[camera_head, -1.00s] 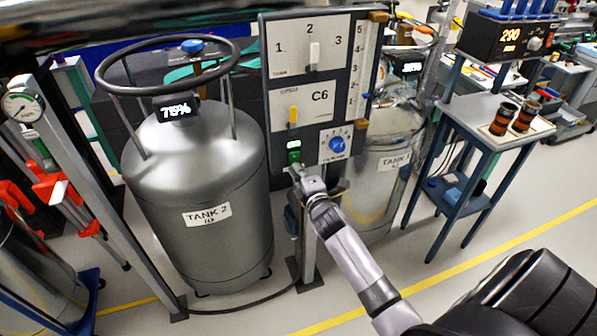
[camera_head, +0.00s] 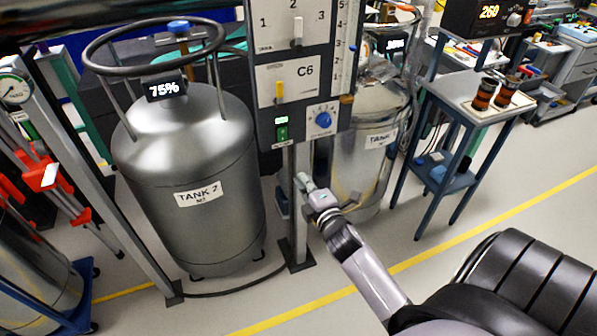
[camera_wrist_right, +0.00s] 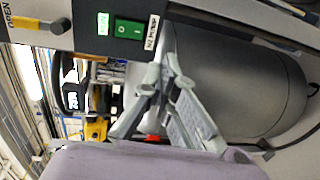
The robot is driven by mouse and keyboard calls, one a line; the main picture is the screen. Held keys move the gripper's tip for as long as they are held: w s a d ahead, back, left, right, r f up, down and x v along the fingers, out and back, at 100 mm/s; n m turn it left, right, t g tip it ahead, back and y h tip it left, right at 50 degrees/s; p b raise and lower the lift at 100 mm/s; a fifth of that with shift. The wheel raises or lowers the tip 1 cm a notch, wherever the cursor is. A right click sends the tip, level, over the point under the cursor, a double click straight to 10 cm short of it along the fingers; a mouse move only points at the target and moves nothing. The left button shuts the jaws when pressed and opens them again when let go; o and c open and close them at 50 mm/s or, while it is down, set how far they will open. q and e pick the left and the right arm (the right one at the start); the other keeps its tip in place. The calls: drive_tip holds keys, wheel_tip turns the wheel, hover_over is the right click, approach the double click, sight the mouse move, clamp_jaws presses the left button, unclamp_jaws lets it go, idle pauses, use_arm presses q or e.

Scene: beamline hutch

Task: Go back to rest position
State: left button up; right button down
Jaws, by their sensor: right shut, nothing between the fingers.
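My right gripper (camera_head: 304,182) is in the middle of the head view, its arm coming in from the lower right. It is shut and empty, below the control panel (camera_head: 262,98) and apart from it, in front of the panel's post. Its closed fingers (camera_wrist_right: 168,68) also show in the right wrist view, with a green rocker switch (camera_wrist_right: 130,28) on the panel edge beyond them. My left gripper is not in view.
Tank 2 (camera_head: 190,150) stands left of the panel post (camera_head: 298,225), another tank (camera_head: 365,160) behind it to the right. A blue-legged stand (camera_head: 455,125) holds two dark, orange-banded cylinders at the right. The floor (camera_head: 500,200) between the stand and my arm is clear.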

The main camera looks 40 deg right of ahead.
drive_tip(key=shift+s+f, duration=0.1)
drive_tip(key=shift+s, duration=0.2)
idle(0.4)
drive_tip(key=s+a+f+m+g+y, duration=0.15)
drive_tip(key=s+f, duration=0.25)
drive_tip(key=f, duration=0.6)
drive_tip(key=s+a+f+m+g, duration=0.3)
drive_tip(key=s+f, duration=0.1)
drive_tip(key=f, duration=0.7)
drive_tip(key=s+a+f+m+g+y, duration=0.1)
drive_tip(key=s+a+f+m+g, duration=0.2)
drive_tip(key=f, duration=0.7)
drive_tip(key=s+a+f+m+g, duration=0.1)
drive_tip(key=s+f+g, duration=0.1)
drive_tip(key=s+f, duration=0.4)
drive_tip(key=s+a+f+m+g+y, duration=0.1)
drive_tip(key=s+f, duration=0.5)
drive_tip(key=s, duration=1)
drive_tip(key=s+a+f+m+g, duration=0.3)
drive_tip(key=s+f, duration=0.3)
drive_tip(key=s, duration=0.5)
drive_tip(key=shift+a+g, duration=0.2)
drive_tip(key=shift+g, duration=0.65)
